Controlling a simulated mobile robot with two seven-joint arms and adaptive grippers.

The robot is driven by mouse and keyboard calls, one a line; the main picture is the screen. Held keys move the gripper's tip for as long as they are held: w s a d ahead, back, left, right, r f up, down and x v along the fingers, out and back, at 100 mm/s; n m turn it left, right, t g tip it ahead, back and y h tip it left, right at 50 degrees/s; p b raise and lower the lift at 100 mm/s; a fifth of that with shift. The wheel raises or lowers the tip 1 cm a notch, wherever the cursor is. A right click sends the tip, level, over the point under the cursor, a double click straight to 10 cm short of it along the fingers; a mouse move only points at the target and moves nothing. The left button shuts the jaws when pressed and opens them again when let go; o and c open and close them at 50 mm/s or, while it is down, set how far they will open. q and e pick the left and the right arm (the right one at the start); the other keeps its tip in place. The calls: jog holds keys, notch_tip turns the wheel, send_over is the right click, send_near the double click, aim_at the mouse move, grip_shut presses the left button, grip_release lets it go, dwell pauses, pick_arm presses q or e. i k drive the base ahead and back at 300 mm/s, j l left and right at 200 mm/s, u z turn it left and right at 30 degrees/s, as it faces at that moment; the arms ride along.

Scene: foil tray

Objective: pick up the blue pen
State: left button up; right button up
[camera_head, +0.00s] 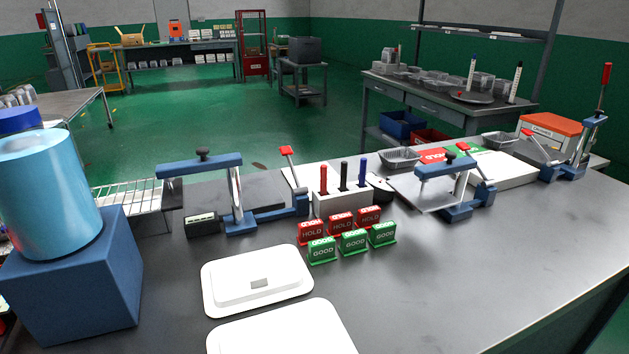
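The blue pen (362,172) stands upright in a white holder block (345,201) on the grey table. It is the rightmost of three pens in the block. A black pen (343,177) stands just left of it, and a red pen (323,180) is at the left end. The lower part of each pen is hidden inside the block. Neither my left nor my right gripper is in view.
Red HOLD signs (341,226) and green GOOD signs (353,243) stand in front of the holder. Blue clamp fixtures (236,213) (456,210) flank it. White lids (258,282) lie at the front. The table's right front is clear.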

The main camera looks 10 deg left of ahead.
aim_at(362, 178)
jog(key=l+z, duration=0.25)
jog(key=l, duration=0.2)
jog(key=i+l+z, duration=0.2)
jog(key=l, duration=0.25)
jog(key=l+z, duration=0.25)
jog(key=l, duration=0.2)
